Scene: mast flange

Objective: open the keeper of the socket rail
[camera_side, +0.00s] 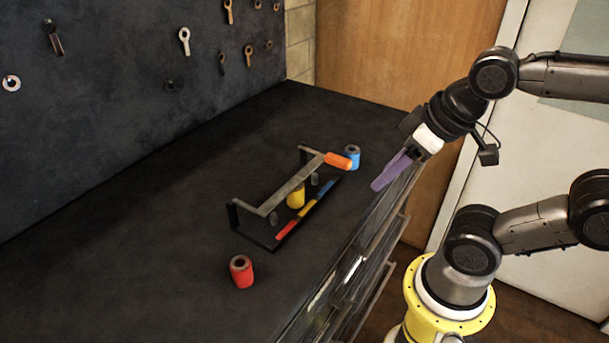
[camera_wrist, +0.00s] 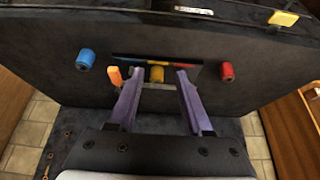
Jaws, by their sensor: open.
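The socket rail (camera_side: 262,238) is a dark base on the bench with a red, yellow and blue strip along its front. Its keeper (camera_side: 290,187) is a grey bar raised on end arms, running lengthwise over the rail. An orange handle (camera_side: 338,160) sticks out at its right end; it also shows in the wrist view (camera_wrist: 115,76). A yellow socket (camera_side: 296,198) stands at the middle of the rail, partly behind the bar. My gripper (camera_side: 379,184) has purple fingers, open and empty, above the bench's front edge, right of the handle and apart from it.
A blue socket (camera_side: 352,157) stands just beyond the handle. A red socket (camera_side: 241,271) stands in front of the rail's left end. Tools hang on the dark back panel (camera_side: 130,90). The bench (camera_side: 130,260) is clear to the left. Drawers (camera_side: 350,270) sit below the front edge.

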